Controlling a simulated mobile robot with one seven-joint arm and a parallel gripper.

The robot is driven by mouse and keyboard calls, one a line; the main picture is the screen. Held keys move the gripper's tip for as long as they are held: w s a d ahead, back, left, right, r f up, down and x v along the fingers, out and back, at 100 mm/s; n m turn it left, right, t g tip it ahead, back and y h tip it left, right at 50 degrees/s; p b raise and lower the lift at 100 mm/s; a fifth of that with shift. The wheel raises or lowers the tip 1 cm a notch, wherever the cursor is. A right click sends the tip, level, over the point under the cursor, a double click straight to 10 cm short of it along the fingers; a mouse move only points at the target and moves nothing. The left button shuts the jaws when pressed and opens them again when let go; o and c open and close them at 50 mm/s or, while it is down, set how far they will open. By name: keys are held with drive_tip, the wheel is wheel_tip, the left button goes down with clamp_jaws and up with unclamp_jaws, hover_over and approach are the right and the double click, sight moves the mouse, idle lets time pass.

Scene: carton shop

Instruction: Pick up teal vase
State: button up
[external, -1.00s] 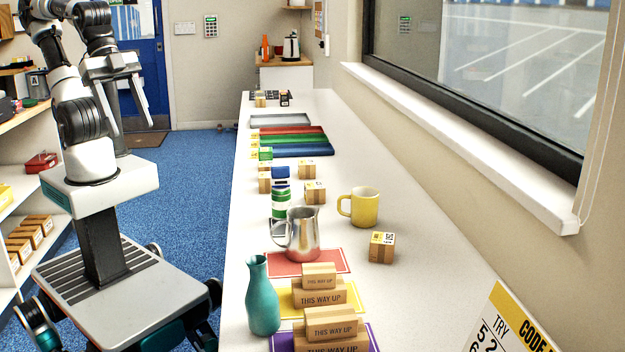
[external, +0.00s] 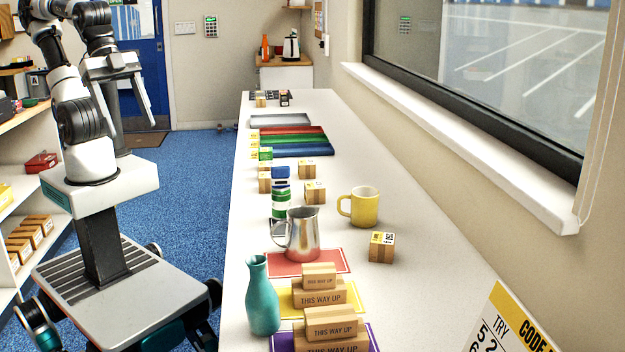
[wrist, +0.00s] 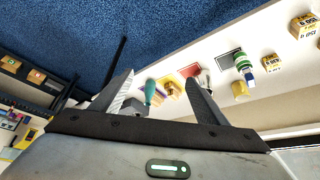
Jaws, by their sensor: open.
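The teal vase (external: 262,298) stands upright on the white counter near its front left edge, left of the yellow and purple mats. It also shows in the wrist view (wrist: 150,92), small and distant between the two fingers. My gripper (external: 140,98) is raised over the floor at the upper left of the external view, well away from the vase. In the wrist view my gripper (wrist: 160,92) has its fingers spread with nothing between them up close.
A metal pitcher (external: 302,236) stands on a red mat behind the vase. A yellow mug (external: 364,207) and small cartons (external: 382,247) stand farther right. A shelf (external: 12,215) is at the left, with blue floor between.

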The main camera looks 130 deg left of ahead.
drive_tip(key=w+r+m+g, duration=0.15)
drive_tip(key=w+m, duration=0.25)
drive_tip(key=w, duration=0.8)
drive_tip(key=m+h, duration=0.3)
drive_tip(key=m, duration=0.4)
hover_over(262, 304)
drive_tip(key=s+a, duration=0.6)
drive_tip(key=s, duration=0.2)
wheel_tip(262, 304, down, 13)
drive_tip(key=shift+g, duration=0.35)
drive_tip(key=x, duration=0.6)
drive_tip(key=p+x, duration=0.1)
drive_tip(key=x, duration=0.5)
drive_tip(key=shift+w+r, duration=0.1)
drive_tip(key=shift+w, duration=0.1)
drive_tip(key=shift+w+a+p+x, duration=0.1)
drive_tip(key=shift+w+p+x, duration=0.05)
drive_tip(key=shift+x, duration=1.3)
drive_tip(key=shift+w+a+p+x, duration=0.1)
drive_tip(key=shift+p+x, duration=0.05)
drive_tip(key=shift+x, duration=1.3)
drive_tip(key=c, duration=1.2)
drive_tip(key=shift+c, duration=0.4)
drive_tip(key=shift+w+r, duration=0.1)
drive_tip(key=shift+r, duration=0.05)
